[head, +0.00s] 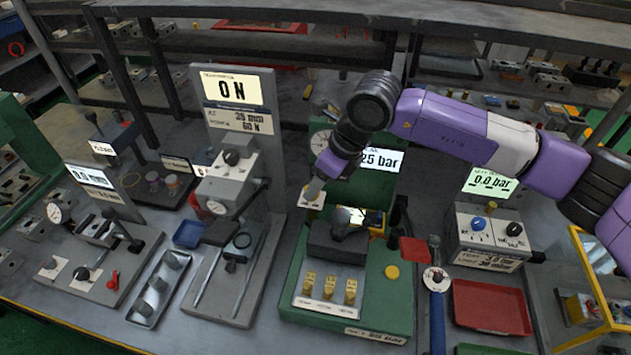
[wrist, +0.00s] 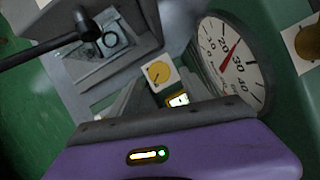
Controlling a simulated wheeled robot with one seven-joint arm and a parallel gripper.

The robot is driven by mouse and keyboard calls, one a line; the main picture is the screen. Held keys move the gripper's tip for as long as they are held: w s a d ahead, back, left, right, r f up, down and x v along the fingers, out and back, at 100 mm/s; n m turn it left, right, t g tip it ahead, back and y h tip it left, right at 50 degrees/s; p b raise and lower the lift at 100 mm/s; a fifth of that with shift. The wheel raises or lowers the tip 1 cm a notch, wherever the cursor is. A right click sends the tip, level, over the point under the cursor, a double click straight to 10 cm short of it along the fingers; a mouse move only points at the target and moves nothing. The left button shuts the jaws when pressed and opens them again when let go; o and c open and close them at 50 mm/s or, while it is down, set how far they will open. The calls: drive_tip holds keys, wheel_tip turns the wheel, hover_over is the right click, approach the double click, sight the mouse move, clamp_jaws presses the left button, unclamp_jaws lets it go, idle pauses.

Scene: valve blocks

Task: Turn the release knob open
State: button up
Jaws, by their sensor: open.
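My gripper (head: 317,186) points down at the left rear of the green test station (head: 385,300), close to a white plate with a knob. In the wrist view a round yellow knob (wrist: 158,74) on a white plate lies just beyond my purple gripper body, and I cannot tell whether I touch it. The jaws are open, with nothing seen held. Another yellow knob (wrist: 310,42) on a pale plate is at the right edge of the wrist view. No readable label marks which one is the release knob.
A round gauge (wrist: 233,58) stands close beside the knob. The station's display (head: 380,159) reads 25 bar, partly hidden by my arm. A grey force stand (head: 235,120) is to the left. A pressure box (head: 488,238) and red tray (head: 490,308) are to the right.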

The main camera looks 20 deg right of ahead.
drive_tip(key=shift+x, duration=1.25)
clamp_jaws()
